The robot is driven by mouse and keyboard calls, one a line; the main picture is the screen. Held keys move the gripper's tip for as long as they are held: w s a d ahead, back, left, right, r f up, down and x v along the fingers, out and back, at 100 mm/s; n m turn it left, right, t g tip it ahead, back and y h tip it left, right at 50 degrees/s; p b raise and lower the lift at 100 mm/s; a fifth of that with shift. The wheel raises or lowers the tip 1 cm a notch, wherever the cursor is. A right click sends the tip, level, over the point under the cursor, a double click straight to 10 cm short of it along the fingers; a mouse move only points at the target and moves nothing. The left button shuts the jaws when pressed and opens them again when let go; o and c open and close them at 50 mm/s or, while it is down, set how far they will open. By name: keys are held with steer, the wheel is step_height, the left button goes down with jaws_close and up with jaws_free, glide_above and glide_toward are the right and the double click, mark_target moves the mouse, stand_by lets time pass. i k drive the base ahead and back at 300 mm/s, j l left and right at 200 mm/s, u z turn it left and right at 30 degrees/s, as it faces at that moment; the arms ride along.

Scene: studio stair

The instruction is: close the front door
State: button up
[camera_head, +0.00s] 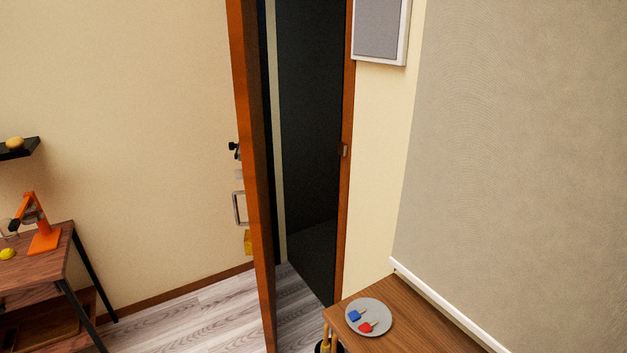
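The front door (256,180) is an orange-brown wooden door seen nearly edge-on in the middle of the view. It stands open, swung into the room. A metal pull handle (239,209) is on its left face, with a dark knob or latch (234,150) above and a yellow piece (248,242) below. To the right, the orange-brown door frame (347,170) carries a small metal strike plate (343,151). Dark space shows through the opening between door and frame. My gripper is not in view.
A wooden table (425,325) with a grey plate (362,317) holding a blue and a red key stands at lower right, near the frame. A side table (50,262) with an orange device (42,235) stands at left. Grey plank floor (190,318) is clear left of the door.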

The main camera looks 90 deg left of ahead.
mark_target(242, 18)
steer(key=u, duration=1.95)
steer(key=i+j+u, duration=0.1)
steer(key=j+u, duration=0.2)
steer(key=i+j+u, duration=0.25)
steer(key=j, duration=0.25)
steer(key=i+j+u, duration=0.1)
steer(key=j+u, duration=0.2)
steer(key=i+j+u, duration=0.25)
steer(key=i+j, duration=0.15)
steer(key=j, duration=0.2)
steer(key=i+j+u, duration=0.1)
steer(key=i+u, duration=0.25)
steer(key=i, duration=0.6)
